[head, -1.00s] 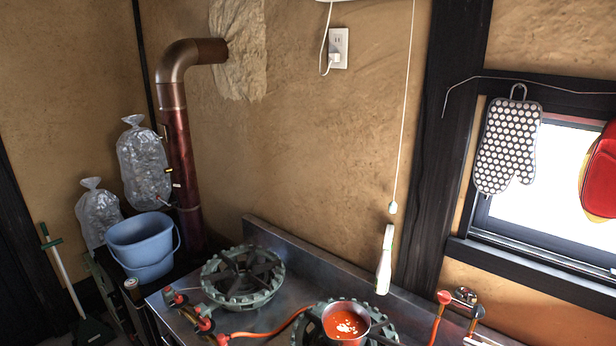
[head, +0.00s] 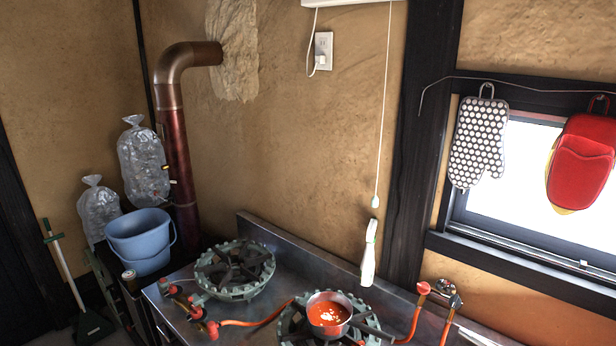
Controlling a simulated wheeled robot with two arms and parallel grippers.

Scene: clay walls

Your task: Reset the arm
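Neither of my grippers nor any part of my arms shows in the head view. The task names no object. A small pot (head: 328,316) with red-orange contents sits on the right gas burner (head: 288,326) of a steel counter. The left gas burner (head: 234,270) is bare.
A blue bucket (head: 141,243) and two clear bags (head: 144,163) stand at the left by a copper stovepipe (head: 178,150). A white bottle-like item (head: 369,255) is at the counter's back. A dotted mitt (head: 478,142) and a red mitt (head: 582,160) hang by the window.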

